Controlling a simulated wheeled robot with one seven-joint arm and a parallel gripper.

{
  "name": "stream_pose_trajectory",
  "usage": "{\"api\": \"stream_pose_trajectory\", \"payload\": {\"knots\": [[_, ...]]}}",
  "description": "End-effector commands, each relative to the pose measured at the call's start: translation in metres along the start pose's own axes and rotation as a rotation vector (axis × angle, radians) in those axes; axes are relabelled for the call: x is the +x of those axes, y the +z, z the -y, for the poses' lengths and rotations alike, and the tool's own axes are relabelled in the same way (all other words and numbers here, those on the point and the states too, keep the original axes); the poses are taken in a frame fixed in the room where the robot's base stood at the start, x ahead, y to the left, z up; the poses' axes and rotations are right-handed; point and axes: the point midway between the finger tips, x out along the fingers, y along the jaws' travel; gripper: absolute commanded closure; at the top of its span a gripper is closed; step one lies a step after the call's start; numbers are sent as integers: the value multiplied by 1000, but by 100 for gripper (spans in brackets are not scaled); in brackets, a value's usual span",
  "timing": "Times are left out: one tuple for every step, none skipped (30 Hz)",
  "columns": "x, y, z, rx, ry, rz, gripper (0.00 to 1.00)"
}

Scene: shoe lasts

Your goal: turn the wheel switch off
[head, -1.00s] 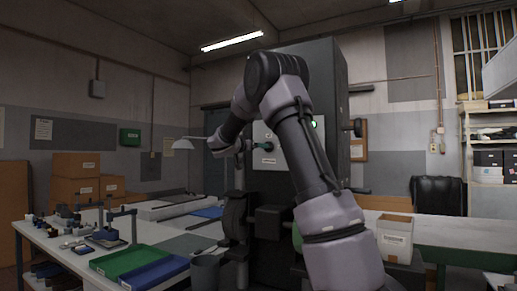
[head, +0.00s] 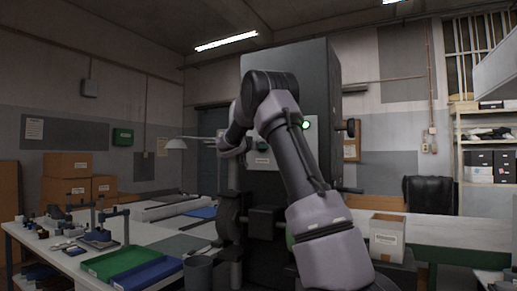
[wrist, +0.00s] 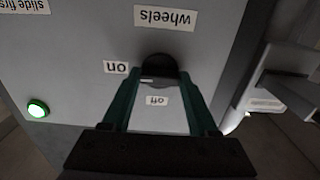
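The wheel switch is a round black knob (wrist: 160,68) on a grey panel, below an upside-down "wheels" label (wrist: 166,18) in the wrist view. An "on" label (wrist: 116,67) is to its left and an "off" label (wrist: 157,100) is below it. A small white mark shows on the knob's lower left edge. My gripper (wrist: 160,78) has its two green fingers apart, one on each side of the knob. I cannot see firm contact. In the head view the knob is not clearly visible; my arm stands in front of the dark machine (head: 325,85).
A lit green lamp (wrist: 38,109) is on the panel; it also shows in the head view (head: 306,125). A workbench (head: 60,257) with trays and small parts is at left. A cardboard bin (head: 387,238) stands at right. A grey bracket (wrist: 285,85) juts out right of the panel.

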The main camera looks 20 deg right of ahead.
Motion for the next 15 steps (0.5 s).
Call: {"api": "stream_pose_trajectory", "payload": {"knots": [[0,0,0,0,0,0,96],[0,0,0,0,0,0,96],[0,0,0,0,0,0,96],[0,0,0,-1,0,0,96],[0,0,0,-3,1,0,96],[0,0,0,-6,1,0,96],[0,0,0,-10,1,0,96],[0,0,0,-16,1,0,96],[0,0,0,-26,1,0,96],[0,0,0,-35,1,0,96],[0,0,0,-45,0,0,96],[0,0,0,-63,0,0,96],[0,0,0,-77,0,0,96],[0,0,0,-94,0,0,96],[-1,0,0,-118,0,0,96]]}}
